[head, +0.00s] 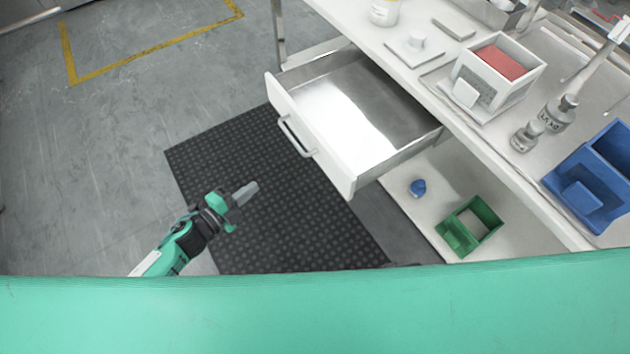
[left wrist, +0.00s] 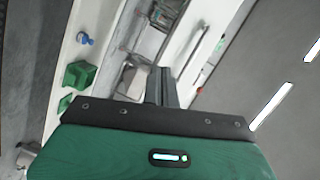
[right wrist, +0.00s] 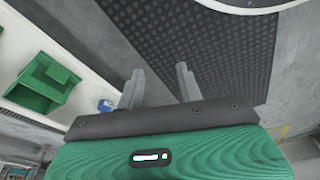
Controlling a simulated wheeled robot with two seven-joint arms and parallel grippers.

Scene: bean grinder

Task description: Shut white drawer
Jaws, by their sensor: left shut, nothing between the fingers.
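The white drawer (head: 322,152) juts far out from under the white table in the head view, open and empty inside. Its front carries a metal bar handle (head: 295,137). My left gripper (head: 250,190) is shut and empty, over the black mat, to the left of and in front of the drawer front, apart from it. Its closed fingers also show in the left wrist view (left wrist: 161,86). My right gripper (right wrist: 160,85) shows only in the right wrist view, with its fingers apart and nothing between them.
The white table (head: 465,108) holds a box with red contents (head: 505,63), bottles and a blue bin (head: 595,180). A lower shelf holds a green bin (head: 470,226) and a small blue item (head: 417,187). Floor left of the black mat (head: 250,165) is clear.

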